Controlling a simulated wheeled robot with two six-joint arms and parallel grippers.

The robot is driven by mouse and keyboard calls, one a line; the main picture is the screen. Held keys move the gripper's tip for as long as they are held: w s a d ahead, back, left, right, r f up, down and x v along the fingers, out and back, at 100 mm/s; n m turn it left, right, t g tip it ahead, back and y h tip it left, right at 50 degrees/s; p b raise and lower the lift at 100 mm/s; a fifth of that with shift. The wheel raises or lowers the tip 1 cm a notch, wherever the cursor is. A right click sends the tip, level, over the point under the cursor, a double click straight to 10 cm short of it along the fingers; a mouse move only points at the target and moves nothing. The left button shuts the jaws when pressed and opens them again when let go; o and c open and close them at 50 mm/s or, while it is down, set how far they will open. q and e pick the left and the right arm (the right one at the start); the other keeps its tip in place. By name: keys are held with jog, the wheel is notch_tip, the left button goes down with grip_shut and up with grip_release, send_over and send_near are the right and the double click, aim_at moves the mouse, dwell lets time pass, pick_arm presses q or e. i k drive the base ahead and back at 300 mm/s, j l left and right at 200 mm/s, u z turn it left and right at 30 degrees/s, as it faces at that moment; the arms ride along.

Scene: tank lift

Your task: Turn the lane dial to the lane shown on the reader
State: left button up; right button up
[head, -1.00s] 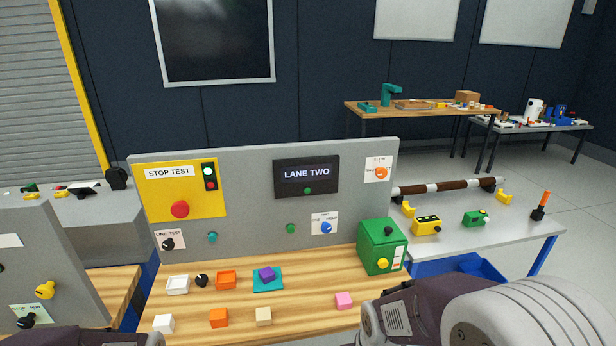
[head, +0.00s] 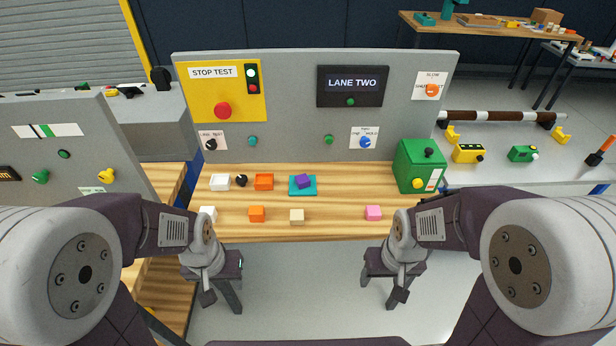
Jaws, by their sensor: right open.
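The reader (head: 351,86) is a dark screen on the grey panel and reads LANE TWO, with a green button below it. A blue dial (head: 365,142) on a white label with small print around it sits under the reader; its exact setting is too small to read. My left gripper (head: 219,297) hangs pointing down in front of the bench, its fingers apart and empty. My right gripper (head: 386,295) also hangs down in front of the bench, open and empty. Both are well short of the panel and touch nothing.
The wooden bench (head: 330,233) holds several small blocks and trays. A green box (head: 419,166) with knobs stands at its right end, near the blue dial. A red stop button (head: 223,111) and a black knob (head: 211,144) are on the panel's left. Another grey panel (head: 60,130) stands at left.

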aim_at(364, 142)
jog(key=i+l+u, duration=0.2)
jog(key=l, duration=0.2)
jog(key=i+l+u, duration=0.15)
jog(key=l, duration=0.25)
jog(key=l+u, duration=0.2)
jog(key=l, duration=0.2)
